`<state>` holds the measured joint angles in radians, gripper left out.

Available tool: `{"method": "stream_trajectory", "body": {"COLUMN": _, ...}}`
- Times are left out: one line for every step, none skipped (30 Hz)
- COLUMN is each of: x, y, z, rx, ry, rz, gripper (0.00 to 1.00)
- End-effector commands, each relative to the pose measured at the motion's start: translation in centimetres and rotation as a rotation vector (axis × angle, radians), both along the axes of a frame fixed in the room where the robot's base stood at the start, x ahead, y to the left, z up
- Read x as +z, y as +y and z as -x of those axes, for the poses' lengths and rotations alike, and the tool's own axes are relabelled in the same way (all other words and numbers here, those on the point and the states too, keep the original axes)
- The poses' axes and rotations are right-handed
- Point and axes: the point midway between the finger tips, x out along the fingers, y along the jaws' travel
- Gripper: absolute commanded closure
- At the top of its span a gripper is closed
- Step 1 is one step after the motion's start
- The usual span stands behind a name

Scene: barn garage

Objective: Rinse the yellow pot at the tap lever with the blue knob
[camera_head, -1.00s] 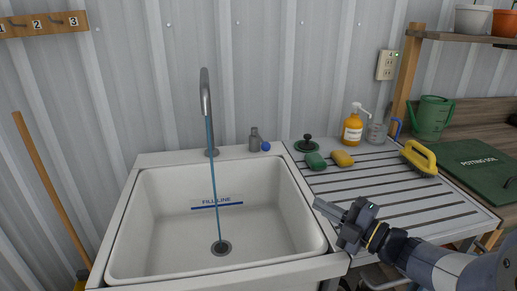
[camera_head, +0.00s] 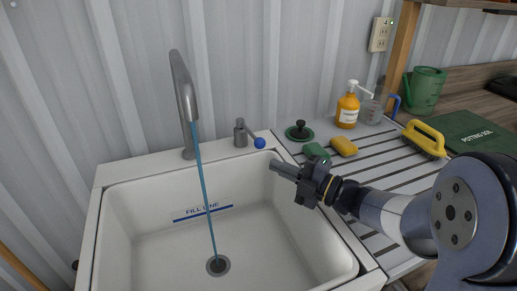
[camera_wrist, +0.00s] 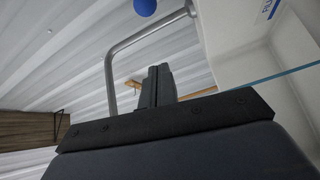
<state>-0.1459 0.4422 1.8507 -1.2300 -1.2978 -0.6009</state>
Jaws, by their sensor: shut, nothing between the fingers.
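The tap lever (camera_head: 241,132) stands on the sink's back ledge, with its blue knob (camera_head: 259,143) pointing right. The knob also shows at the top of the wrist view (camera_wrist: 145,6). The curved grey spout (camera_head: 183,92) pours a thin stream of water (camera_head: 205,195) into the white sink (camera_head: 100,240). My gripper (camera_head: 274,166) is shut and empty over the sink's right rear corner. Its tips appear just in front of and below the knob, apart from it. The closed fingers (camera_wrist: 158,82) show in the wrist view. I see no yellow pot in these views.
Right of the sink, the ribbed drainboard (camera_head: 405,181) holds a green sponge (camera_head: 315,151), a yellow sponge (camera_head: 343,146), a dark green plug (camera_head: 299,133), a soap bottle (camera_head: 347,108) and a yellow-handled brush (camera_head: 425,137). A green watering can (camera_head: 424,92) stands behind. The basin is clear.

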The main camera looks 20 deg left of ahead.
Motion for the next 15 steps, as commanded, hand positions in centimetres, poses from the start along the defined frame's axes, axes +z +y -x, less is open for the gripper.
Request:
{"method": "stream_trajectory", "body": {"x": 0.0, "y": 0.4, "z": -0.1, "rx": 0.002, "ry": 0.0, "rz": 0.0, "gripper": 1.0}}
{"method": "stream_trajectory", "body": {"x": 0.0, "y": 0.7, "z": -0.1, "rx": 0.003, "ry": 0.0, "rz": 0.0, "gripper": 1.0}}
{"method": "stream_trajectory", "body": {"x": 0.1, "y": 1.3, "z": -0.3, "rx": 0.003, "ry": 0.0, "rz": 0.0, "gripper": 1.0}}
{"method": "stream_trajectory", "body": {"x": 0.1, "y": 1.7, "z": -0.4, "rx": 0.004, "ry": -0.001, "rz": 0.0, "gripper": 1.0}}
{"method": "stream_trajectory", "body": {"x": 0.2, "y": 2.2, "z": -0.5, "rx": 0.005, "ry": -0.002, "rz": -0.001, "gripper": 1.0}}
{"method": "stream_trajectory", "body": {"x": 0.2, "y": 3.0, "z": -0.7, "rx": 0.005, "ry": 0.0, "rz": 0.0, "gripper": 1.0}}
{"method": "stream_trajectory", "body": {"x": 0.2, "y": 3.6, "z": -0.9, "rx": 0.005, "ry": 0.0, "rz": 0.0, "gripper": 1.0}}
{"method": "stream_trajectory", "body": {"x": 0.3, "y": 4.3, "z": -1.1, "rx": 0.006, "ry": 0.0, "rz": 0.0, "gripper": 1.0}}
{"method": "stream_trajectory", "body": {"x": 0.3, "y": 5.2, "z": -1.3, "rx": 0.006, "ry": 0.0, "rz": 0.0, "gripper": 1.0}}
{"method": "stream_trajectory", "body": {"x": 0.4, "y": 5.8, "z": -1.5, "rx": 0.006, "ry": -0.001, "rz": -0.001, "gripper": 1.0}}
{"method": "stream_trajectory", "body": {"x": 0.4, "y": 6.4, "z": -1.7, "rx": 0.005, "ry": 0.0, "rz": 0.0, "gripper": 1.0}}
{"method": "stream_trajectory", "body": {"x": 0.5, "y": 7.3, "z": -1.9, "rx": 0.006, "ry": 0.0, "rz": 0.0, "gripper": 1.0}}
{"method": "stream_trajectory", "body": {"x": 0.5, "y": 7.9, "z": -2.1, "rx": 0.005, "ry": 0.0, "rz": 0.0, "gripper": 1.0}}
{"method": "stream_trajectory", "body": {"x": 0.6, "y": 8.5, "z": -2.3, "rx": 0.005, "ry": 0.0, "rz": 0.0, "gripper": 1.0}}
{"method": "stream_trajectory", "body": {"x": 0.6, "y": 9.2, "z": -2.5, "rx": 0.005, "ry": 0.0, "rz": 0.0, "gripper": 1.0}}
